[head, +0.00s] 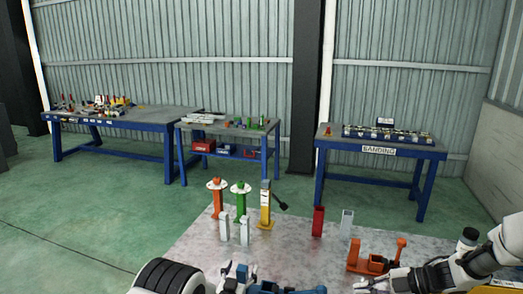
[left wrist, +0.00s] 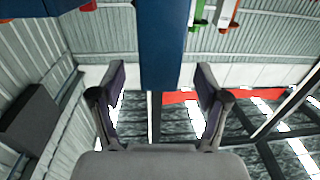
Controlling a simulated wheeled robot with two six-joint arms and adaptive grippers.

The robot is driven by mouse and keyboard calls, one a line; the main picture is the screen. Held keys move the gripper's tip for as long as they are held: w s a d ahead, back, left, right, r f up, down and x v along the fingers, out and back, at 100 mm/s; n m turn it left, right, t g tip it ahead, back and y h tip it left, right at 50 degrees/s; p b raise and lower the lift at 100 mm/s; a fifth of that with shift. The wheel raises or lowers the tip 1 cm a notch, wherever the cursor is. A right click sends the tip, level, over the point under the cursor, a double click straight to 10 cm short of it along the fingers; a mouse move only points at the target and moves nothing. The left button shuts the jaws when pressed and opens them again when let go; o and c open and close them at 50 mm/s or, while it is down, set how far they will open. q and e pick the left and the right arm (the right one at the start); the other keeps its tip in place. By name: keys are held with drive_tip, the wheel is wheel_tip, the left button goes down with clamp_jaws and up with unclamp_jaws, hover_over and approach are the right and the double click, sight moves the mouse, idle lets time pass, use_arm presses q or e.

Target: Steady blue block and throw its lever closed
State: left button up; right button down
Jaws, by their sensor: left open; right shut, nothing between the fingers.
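The blue block (head: 268,287) is at the bottom edge of the head view and is partly cut off. In the left wrist view a blue upright piece (left wrist: 162,40), likely part of it, stands between the finger tips of my left gripper (left wrist: 160,75). My left gripper is open with one finger on either side, and contact cannot be made out. In the head view it is low down (head: 243,274), left of the block. My right gripper (head: 370,286) is shut and empty, right of the block.
An orange clamp-like block (head: 372,262) stands just beyond my right gripper. White, green, orange and yellow posts (head: 240,200) stand at the back left of the grey surface (head: 290,250). A red post (head: 318,221) and a grey one (head: 346,222) stand behind. Blue workbenches line the wall.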

use_arm(q)
drive_tip(key=p+v, duration=0.4)
drive_tip(key=v, duration=0.3)
drive_tip(key=shift+s, duration=0.35)
drive_tip(key=o, duration=0.5)
drive_tip(key=shift+a, duration=0.1)
drive_tip(key=v, duration=1.2)
drive_tip(key=shift+a+r, duration=0.1)
